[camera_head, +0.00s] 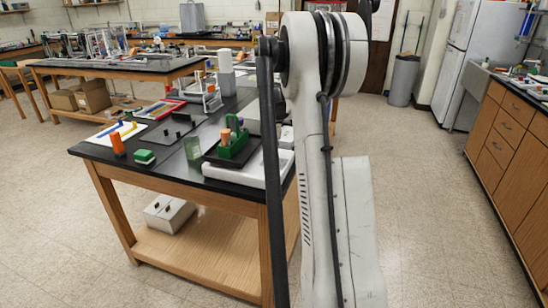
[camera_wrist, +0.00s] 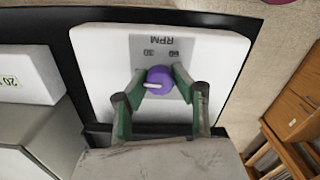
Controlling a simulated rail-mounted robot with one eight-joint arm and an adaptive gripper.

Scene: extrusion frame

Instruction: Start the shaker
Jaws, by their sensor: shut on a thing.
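The shaker's white body (camera_wrist: 95,60) fills the middle of the wrist view. Its grey dial panel (camera_wrist: 160,50) reads RPM, with 30 and 60 upside down. A round purple knob (camera_wrist: 161,76) with a white pointer sits on the panel; the pointer points left in the picture. My gripper (camera_wrist: 158,82) has its two green-padded fingers on either side of the knob and is shut on it. In the head view, a white device (camera_head: 232,175) with a black platform and a green rack (camera_head: 233,146) stands at the table's right end. My arm hides my gripper there.
Another white block (camera_wrist: 25,75) marked 20 lies left in the wrist view. Open floor lies right of the table, before wooden cabinets (camera_head: 500,130).

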